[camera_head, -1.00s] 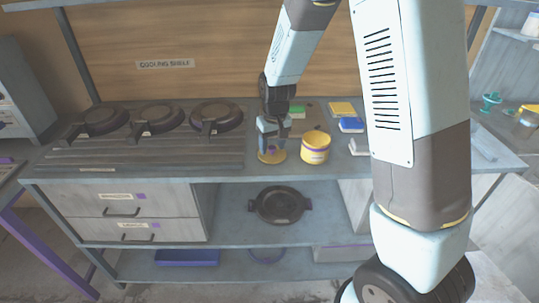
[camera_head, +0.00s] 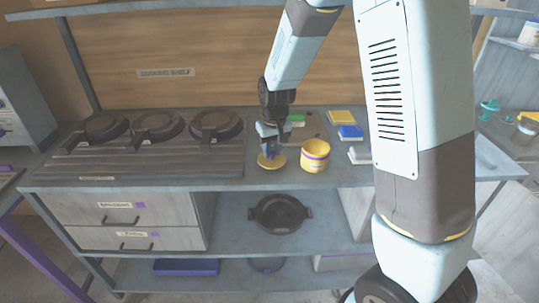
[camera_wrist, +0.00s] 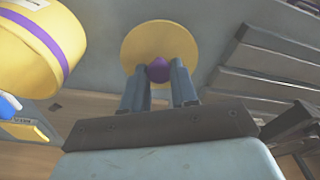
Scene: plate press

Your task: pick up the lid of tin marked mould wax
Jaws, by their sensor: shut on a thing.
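The lid (camera_head: 271,162) is a yellow disc with a purple knob (camera_wrist: 158,71). My gripper (camera_head: 271,150) comes down from above and is shut on the knob, one finger on each side in the wrist view. The lid is level, at or just above the bench top; I cannot tell if there is a gap. The yellow tin (camera_head: 315,157) with a purple band stands upright just right of the lid, its top open. It also shows at the upper left of the wrist view (camera_wrist: 38,45). Its label is too small to read.
Dark round plate presses (camera_head: 158,125) stand on the bench to the left. Green, yellow and blue blocks (camera_head: 350,132) lie behind and right of the tin. A dark pan (camera_head: 280,213) sits on the shelf below.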

